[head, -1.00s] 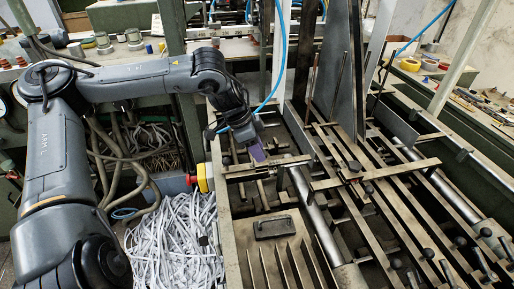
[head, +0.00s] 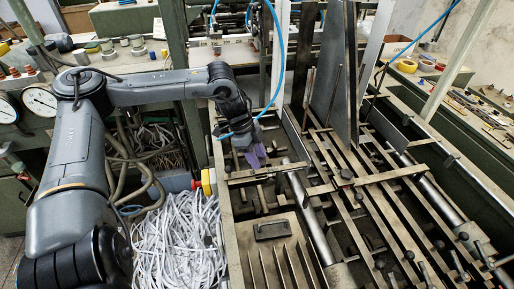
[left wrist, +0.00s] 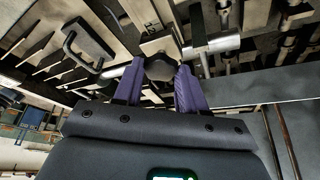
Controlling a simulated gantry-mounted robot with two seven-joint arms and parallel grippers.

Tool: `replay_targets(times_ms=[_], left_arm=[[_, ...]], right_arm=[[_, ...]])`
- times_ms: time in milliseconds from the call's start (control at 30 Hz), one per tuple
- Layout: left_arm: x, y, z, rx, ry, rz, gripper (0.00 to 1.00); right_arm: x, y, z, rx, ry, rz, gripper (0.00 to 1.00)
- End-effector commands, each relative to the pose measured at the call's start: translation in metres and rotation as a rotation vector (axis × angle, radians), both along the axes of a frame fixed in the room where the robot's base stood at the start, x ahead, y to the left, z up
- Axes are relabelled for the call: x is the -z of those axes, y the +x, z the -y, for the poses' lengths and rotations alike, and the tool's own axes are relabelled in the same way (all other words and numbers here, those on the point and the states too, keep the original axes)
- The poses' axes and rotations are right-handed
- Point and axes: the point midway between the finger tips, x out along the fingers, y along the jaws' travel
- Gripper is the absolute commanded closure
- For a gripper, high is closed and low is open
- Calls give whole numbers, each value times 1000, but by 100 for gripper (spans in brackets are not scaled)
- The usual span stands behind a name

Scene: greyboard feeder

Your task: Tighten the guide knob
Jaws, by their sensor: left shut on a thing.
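My left gripper (head: 255,158) is over the back left part of the feeder frame, with its purple fingers pointing down. In the left wrist view the two purple fingers (left wrist: 159,82) are shut on a dark round knob (left wrist: 160,67), one finger on each side of it. The knob sits on a pale metal block beside a shiny round bar. In the head view the gripper hides the knob. My right gripper is not in view.
A flat crossbar (head: 265,173) lies just in front of the gripper. A plate with a black handle (head: 272,229) and upright fins are nearer. Long rails (head: 345,200) with several other dark knobs fill the right. Shredded paper strips (head: 180,235) lie left, and a blue hose hangs behind.

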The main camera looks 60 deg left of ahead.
Motion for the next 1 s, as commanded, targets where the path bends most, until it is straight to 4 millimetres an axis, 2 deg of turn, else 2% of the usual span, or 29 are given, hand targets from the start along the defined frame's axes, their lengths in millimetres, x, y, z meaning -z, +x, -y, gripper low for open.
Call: replay_targets(times_ms=[67, 533, 1000], left_arm=[[-1, 0, -1, 75, 2, -7, 90], [0, 5, -2, 524, 3, -4, 90], [-1, 10, -2, 972, 2, -4, 90]], right_arm=[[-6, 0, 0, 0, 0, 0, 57], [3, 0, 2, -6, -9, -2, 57], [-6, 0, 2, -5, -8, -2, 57]])
